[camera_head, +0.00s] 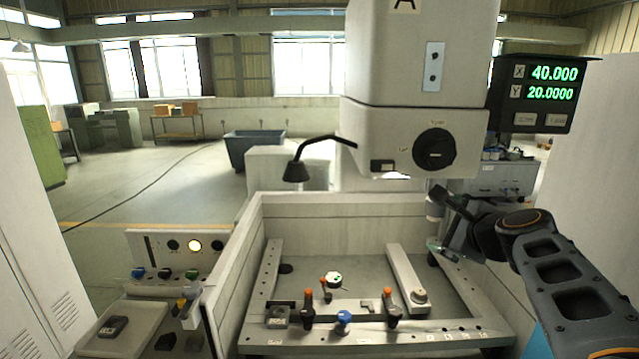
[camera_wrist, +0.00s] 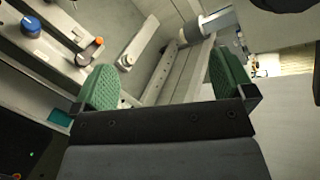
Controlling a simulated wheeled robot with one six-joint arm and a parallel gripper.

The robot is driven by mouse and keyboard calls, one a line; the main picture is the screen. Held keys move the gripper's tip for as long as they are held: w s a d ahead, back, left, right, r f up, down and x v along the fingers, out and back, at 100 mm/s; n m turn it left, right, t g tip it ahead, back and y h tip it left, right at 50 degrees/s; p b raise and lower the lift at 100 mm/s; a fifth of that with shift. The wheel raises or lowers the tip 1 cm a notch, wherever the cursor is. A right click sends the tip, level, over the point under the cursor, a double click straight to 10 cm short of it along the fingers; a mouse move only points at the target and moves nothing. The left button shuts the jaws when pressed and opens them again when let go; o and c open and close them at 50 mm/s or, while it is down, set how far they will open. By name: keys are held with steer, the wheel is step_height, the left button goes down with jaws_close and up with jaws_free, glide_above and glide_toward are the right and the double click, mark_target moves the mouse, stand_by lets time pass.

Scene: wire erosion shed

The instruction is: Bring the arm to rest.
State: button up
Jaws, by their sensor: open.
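My arm reaches in from the right in the head view. My gripper (camera_head: 440,222) hangs over the right side of the machine's work tank (camera_head: 325,205), close to the grey cylinder (camera_head: 433,207) under the machine head (camera_head: 415,135). In the wrist view my gripper (camera_wrist: 165,78) shows two green ribbed pads set wide apart, with nothing between them. The grey cylinder (camera_wrist: 205,27) also shows beyond the pads. I cannot tell how far the fingers are from it.
Inside the tank stand a rail frame (camera_head: 268,275), orange-topped clamps (camera_head: 308,305) and a blue knob (camera_head: 343,320). A readout box (camera_head: 545,95) hangs above my arm. A control panel (camera_head: 175,260) and tray (camera_head: 125,325) are at left. Open floor lies behind left.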

steer(key=s+a+f+n+g+h, duration=0.1)
steer(key=s+a+f+n+g, duration=0.3)
steer(key=s+f+n, duration=0.4)
steer(key=s+a+f+n+g, duration=0.4)
steer(key=s+f+n, duration=0.5)
steer(key=n, duration=0.5)
steer(key=shift+s+a+f+n+g+h, duration=0.3)
steer(key=shift+a+f+h, duration=0.1)
steer(key=shift+a+f, duration=0.5)
steer(key=shift+w, duration=0.1)
